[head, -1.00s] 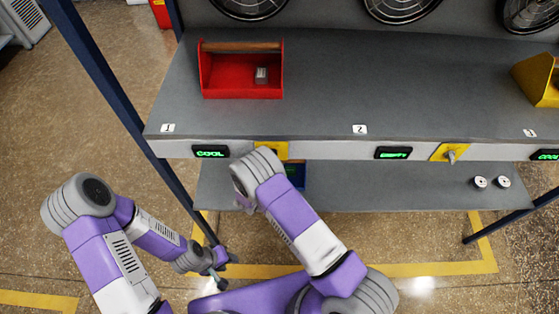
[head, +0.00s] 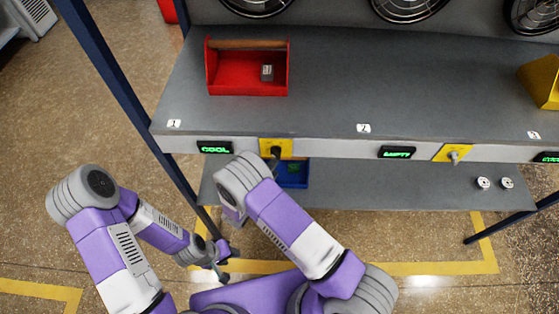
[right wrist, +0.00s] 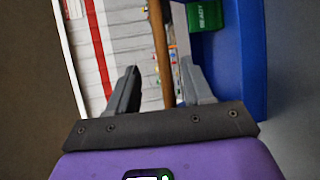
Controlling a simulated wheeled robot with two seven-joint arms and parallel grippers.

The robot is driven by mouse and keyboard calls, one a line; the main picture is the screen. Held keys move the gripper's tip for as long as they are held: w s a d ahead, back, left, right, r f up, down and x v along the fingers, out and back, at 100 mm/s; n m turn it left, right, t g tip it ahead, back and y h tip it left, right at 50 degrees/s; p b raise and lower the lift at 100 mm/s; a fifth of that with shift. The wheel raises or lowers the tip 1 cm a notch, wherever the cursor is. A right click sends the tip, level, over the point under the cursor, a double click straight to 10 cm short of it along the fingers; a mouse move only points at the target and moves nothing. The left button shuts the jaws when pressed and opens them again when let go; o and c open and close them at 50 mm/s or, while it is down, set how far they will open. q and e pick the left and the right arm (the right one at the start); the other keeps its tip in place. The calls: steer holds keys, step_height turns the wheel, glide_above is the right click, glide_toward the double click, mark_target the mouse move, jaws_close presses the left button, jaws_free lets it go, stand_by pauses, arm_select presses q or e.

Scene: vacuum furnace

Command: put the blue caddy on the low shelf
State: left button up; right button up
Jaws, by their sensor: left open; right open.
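The blue caddy (head: 294,180) shows at the low shelf (head: 390,190), below the yellow plate, partly hidden by my right arm. In the right wrist view its blue wall (right wrist: 238,60) is at the right, with a green "READY" label (right wrist: 205,15) at the top. Its wooden handle (right wrist: 158,45) runs between the fingertips of my right gripper (right wrist: 160,85), which is open; contact cannot be told. In the head view the right gripper is mostly hidden behind my forearm. My left gripper (head: 226,266) is open and empty, low beside the shelf's left leg.
A red caddy (head: 248,85) holding a small grey item stands on the upper shelf (head: 350,80); a yellow caddy (head: 541,82) is at its right. Two small white cylinders (head: 494,183) stand on the low shelf's right. The low shelf's middle is clear. A blue post (head: 110,75) rises at left.

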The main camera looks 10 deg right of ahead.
steer(key=v, duration=0.4)
stand_by(0.5)
